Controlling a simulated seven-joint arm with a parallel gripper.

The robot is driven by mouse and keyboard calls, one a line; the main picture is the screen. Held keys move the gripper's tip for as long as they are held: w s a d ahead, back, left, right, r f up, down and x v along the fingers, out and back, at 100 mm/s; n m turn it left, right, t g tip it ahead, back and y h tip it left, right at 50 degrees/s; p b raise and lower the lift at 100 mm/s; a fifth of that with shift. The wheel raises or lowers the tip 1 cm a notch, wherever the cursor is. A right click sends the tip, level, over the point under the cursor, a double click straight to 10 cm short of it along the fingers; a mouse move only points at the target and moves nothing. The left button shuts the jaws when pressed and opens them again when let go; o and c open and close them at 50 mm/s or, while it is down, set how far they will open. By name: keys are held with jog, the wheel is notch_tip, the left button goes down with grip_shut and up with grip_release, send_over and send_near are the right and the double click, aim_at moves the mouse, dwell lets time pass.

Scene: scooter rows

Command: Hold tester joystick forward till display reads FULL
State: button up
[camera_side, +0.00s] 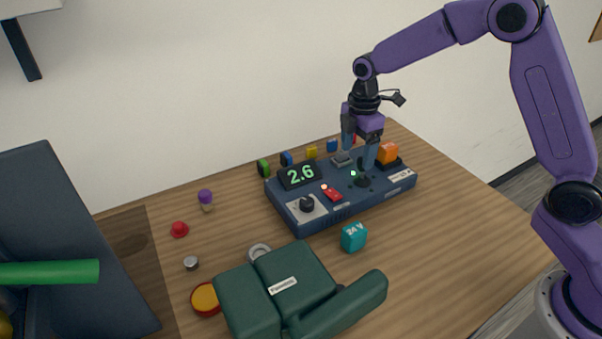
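The tester is a dark blue box (338,212) on the wooden table. Its display (299,175) reads 2.6 in green digits. My gripper (358,158) points down over that part of the box. I cannot tell whether a finger touches the stick.
The box also has a black knob (307,204), a red switch (332,193) and an orange block (388,152). A teal 24 V cube (354,237) sits in front. A green padded seat (290,290) fills the near table. Small coloured pieces stand behind the box.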

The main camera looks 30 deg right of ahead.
jog(key=shift+s, duration=1.55)
jog(key=shift+r, duration=3.5)
jog(key=s+a+r+m, duration=0.2)
jog(key=s+m, duration=0.1)
jog(key=s, duration=1.4)
jog(key=s+d+f+m, duration=0.1)
jog(key=s+d, duration=0.1)
jog(key=s, duration=0.5)
jog(key=s+d+f+m, duration=0.1)
jog(key=s+d, duration=0.2)
jog(key=s, duration=0.5)
jog(key=shift+f, duration=0.15)
jog(key=shift+d, duration=0.1)
